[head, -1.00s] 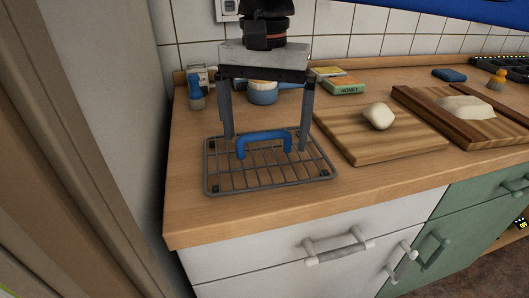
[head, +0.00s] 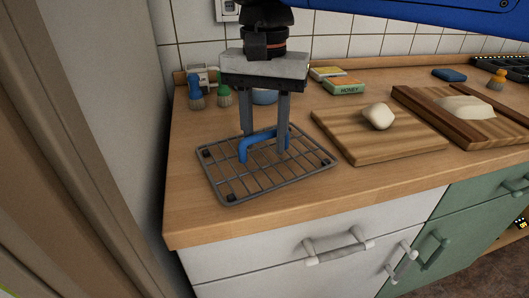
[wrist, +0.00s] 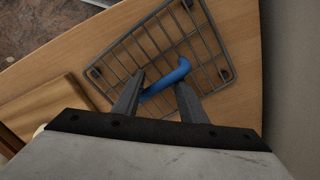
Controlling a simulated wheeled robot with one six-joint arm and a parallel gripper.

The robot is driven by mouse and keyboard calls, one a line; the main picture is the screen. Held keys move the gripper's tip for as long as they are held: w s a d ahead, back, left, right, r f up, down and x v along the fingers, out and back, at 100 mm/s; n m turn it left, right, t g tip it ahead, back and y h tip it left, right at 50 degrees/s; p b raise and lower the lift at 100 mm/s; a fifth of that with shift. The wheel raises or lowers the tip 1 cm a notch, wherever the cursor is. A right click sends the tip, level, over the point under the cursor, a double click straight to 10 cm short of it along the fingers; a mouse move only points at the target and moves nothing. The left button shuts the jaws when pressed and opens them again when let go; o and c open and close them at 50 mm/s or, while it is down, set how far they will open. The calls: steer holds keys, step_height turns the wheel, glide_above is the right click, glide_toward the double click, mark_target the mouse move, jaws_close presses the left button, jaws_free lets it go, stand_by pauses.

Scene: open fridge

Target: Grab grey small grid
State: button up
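The grey small grid (head: 213,173), a wire rack with a blue handle (head: 262,136), lies on the wooden counter at its left end. It also shows in the wrist view (wrist: 160,45). My gripper (head: 265,150) points down over the middle of the grid. Its fingers are partly closed, with a clear gap between them, one near each end of the handle. In the wrist view, the blue handle (wrist: 163,84) runs slantwise between the fingertips and seems to touch them. I cannot tell whether the grip is firm.
A cutting board (head: 350,148) with a white lump (head: 379,116) lies to the right, and another board (head: 505,132) beyond it. Brushes (head: 195,95) and a blue cup (head: 265,97) stand behind. A wall (head: 115,100) is close on the left.

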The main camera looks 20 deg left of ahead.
mark_target(265, 133)
jaws_close()
steer(key=shift+r, duration=2)
